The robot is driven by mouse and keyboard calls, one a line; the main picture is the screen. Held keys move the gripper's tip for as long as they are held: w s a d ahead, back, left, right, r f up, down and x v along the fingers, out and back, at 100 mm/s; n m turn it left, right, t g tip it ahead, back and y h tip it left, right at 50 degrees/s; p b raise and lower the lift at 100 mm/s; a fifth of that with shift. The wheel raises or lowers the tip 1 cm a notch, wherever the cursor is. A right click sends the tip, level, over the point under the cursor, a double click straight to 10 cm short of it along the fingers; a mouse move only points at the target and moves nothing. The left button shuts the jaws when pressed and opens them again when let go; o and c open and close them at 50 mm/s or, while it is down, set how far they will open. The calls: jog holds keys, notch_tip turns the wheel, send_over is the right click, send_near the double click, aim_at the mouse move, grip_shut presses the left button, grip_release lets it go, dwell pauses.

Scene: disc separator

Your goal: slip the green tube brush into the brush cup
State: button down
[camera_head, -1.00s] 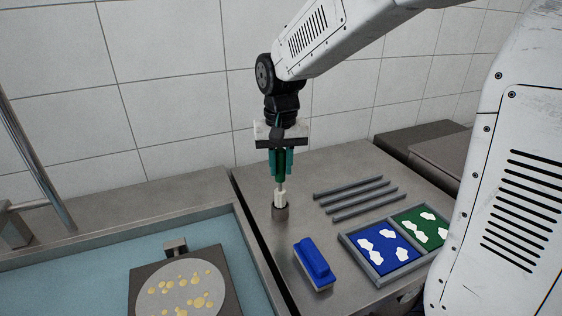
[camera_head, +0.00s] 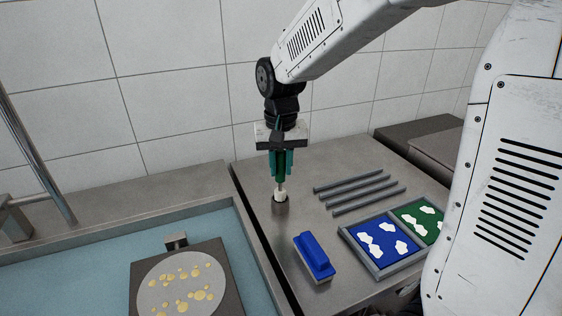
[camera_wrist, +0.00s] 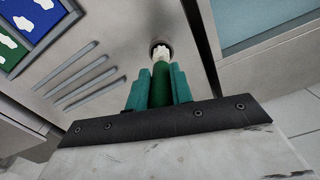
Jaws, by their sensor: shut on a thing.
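My gripper (camera_head: 281,163) is shut on the green tube brush (camera_head: 281,172), gripping its green handle between teal fingers. The brush hangs upright with its white bristle end down. The brush cup (camera_head: 280,208) is a small grey-brown cup standing on the steel counter. The white bristles are at the cup's mouth, with their lower tip hidden inside its rim. In the wrist view, the green handle (camera_wrist: 160,84) lies between the fingers, and the white end meets the round dark cup opening (camera_wrist: 159,44).
Several grey bars (camera_head: 355,192) lie right of the cup. A blue brush (camera_head: 314,257) lies in front. A divided tray (camera_head: 372,268) with blue and green sections is at right. A sink (camera_head: 95,262) with a disc on a dark block (camera_head: 143,286) is at left.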

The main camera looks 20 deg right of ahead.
jog(key=shift+f, duration=0.65)
jog(key=c, duration=1.1)
grip_release()
jog(key=shift+f, duration=0.15)
jog(key=shift+c, duration=0.2)
jog(key=shift+r, duration=5.95)
jog(key=s+d+f+n, duration=0.1)
jog(key=s+f, duration=0.1)
jog(key=s, duration=1)
jog(key=s+d+f+n+t, duration=0.1)
jog(key=s+d+n, duration=0.1)
jog(key=s, duration=1.1)
jog(key=shift+d+f, duration=0.2)
jog(key=shift+f, duration=0.2)
